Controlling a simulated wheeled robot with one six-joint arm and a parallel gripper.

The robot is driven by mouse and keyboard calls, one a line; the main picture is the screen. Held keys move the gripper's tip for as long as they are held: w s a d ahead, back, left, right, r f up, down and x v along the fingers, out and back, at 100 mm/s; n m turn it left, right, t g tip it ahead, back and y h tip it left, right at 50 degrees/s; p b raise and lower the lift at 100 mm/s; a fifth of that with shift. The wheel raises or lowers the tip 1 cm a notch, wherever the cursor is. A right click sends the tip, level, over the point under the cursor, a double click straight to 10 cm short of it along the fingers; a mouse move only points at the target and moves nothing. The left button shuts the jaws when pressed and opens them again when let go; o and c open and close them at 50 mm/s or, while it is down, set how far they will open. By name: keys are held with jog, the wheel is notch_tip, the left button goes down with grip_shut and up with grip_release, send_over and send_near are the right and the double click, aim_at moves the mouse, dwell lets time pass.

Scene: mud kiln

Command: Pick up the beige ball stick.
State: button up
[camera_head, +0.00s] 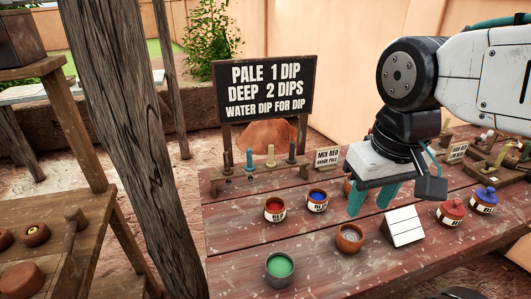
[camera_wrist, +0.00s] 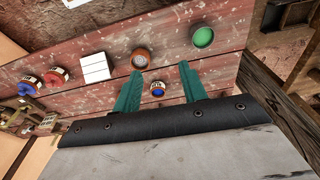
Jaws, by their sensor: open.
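A beige stick (camera_head: 271,157) stands upright in a low wooden rack (camera_head: 262,172) at the back left of the table in the head view. A teal stick (camera_head: 249,158) stands to its left and a dark stick (camera_head: 291,152) to its right. My gripper (camera_head: 371,202) is open and empty, pointing down over the table, to the right of the rack and apart from it. In the wrist view my gripper (camera_wrist: 160,72) shows two spread teal fingers with a jar of blue (camera_wrist: 157,88) visible between them. The beige stick is not seen in the wrist view.
Near the rack stand a red jar (camera_head: 275,209) and a small sign (camera_head: 327,157). A brown bowl (camera_head: 349,238), a green cup (camera_head: 280,267), a white block (camera_head: 403,226) and lidded jars (camera_head: 451,212) stand in front. A wooden post (camera_head: 135,130) rises left of the table.

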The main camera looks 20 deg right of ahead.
jog(key=w+r+m, duration=0.2)
jog(key=w, duration=0.9)
jog(key=m+h, duration=0.1)
jog(key=m, duration=0.5)
send_over(271, 145)
jog(key=s, duration=0.1)
jog(key=f, duration=1.1)
jog(key=shift+s+a+f, duration=0.2)
jog(key=shift+f, duration=0.1)
jog(key=f, duration=0.1)
jog(key=w+f, duration=0.1)
jog(key=shift+f+m, duration=0.3)
jog(key=f, duration=0.6)
jog(key=shift+w+d, duration=0.25)
jog(key=shift+d, duration=0.05)
grip_shut()
